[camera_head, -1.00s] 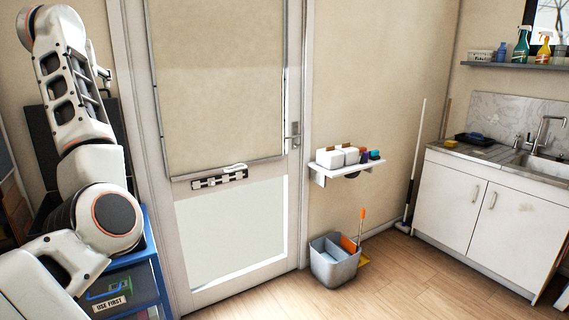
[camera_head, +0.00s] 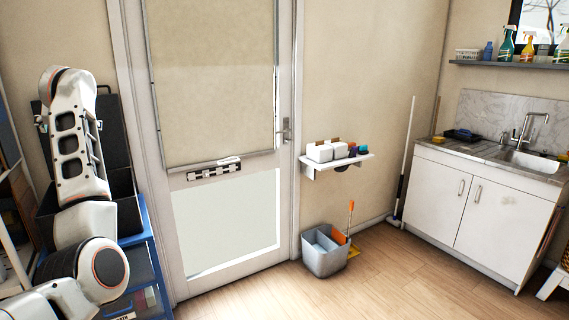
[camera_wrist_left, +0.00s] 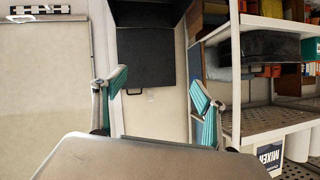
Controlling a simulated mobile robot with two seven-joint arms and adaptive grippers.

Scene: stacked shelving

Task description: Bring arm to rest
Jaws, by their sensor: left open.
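My left arm (camera_head: 82,220) is at the left of the head view. It comes in from the lower left and its links are folded upward in front of a dark open bin and a blue unit. The left gripper's fingers cannot be made out there. In the left wrist view my left gripper (camera_wrist_left: 158,92) shows two teal-padded fingers spread wide apart, with nothing between them. Behind them are a wall and a dark panel (camera_wrist_left: 146,55). My right arm and gripper are not in view.
A blue drawer unit (camera_head: 140,262) stands close beside my left arm, next to a door (camera_head: 225,215). A shelving rack (camera_wrist_left: 262,22) is right of the fingers in the wrist view. A grey bucket (camera_head: 322,262) stands by the wall. The wooden floor (camera_head: 400,280) ahead is clear.

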